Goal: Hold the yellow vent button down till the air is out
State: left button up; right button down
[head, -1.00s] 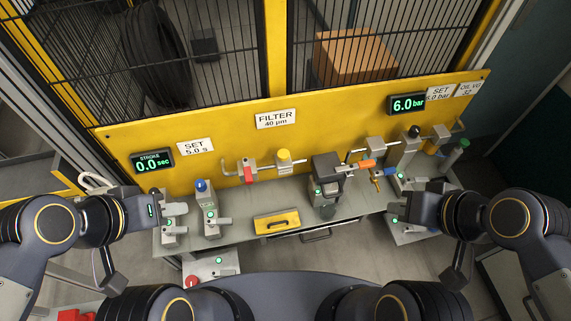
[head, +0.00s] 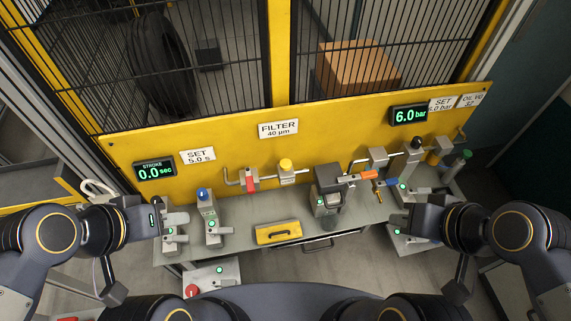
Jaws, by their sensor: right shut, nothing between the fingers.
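The yellow vent button (head: 285,164) is a round yellow cap on a small grey fitting, on a pipe in front of the yellow panel. Nothing touches it. The gauge display (head: 409,116) at the panel's right reads 6.0 bar. My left gripper (head: 178,228) is at the left end of the bench, well left of the button; its fingers blend with a grey device there, so its opening is unclear. My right gripper (head: 402,208) is at the right end of the bench, far right of the button, shut and empty.
A red-handled valve (head: 252,181) sits just left of the button. A dark device (head: 328,190) with an orange-sleeved line stands to its right. A blue-capped device (head: 205,210) and a yellow tray (head: 278,232) are on the bench. A stroke display (head: 154,168) reads 0.0 sec.

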aim_at(286, 163)
jog(key=i+l+u, duration=0.15)
jog(key=u, duration=0.25)
jog(key=i+l+u, duration=0.1)
jog(key=l+u, duration=0.15)
jog(key=u, duration=0.2)
jog(key=l+u, duration=0.4)
jog(key=i+j, duration=0.05)
jog(key=j, duration=0.05)
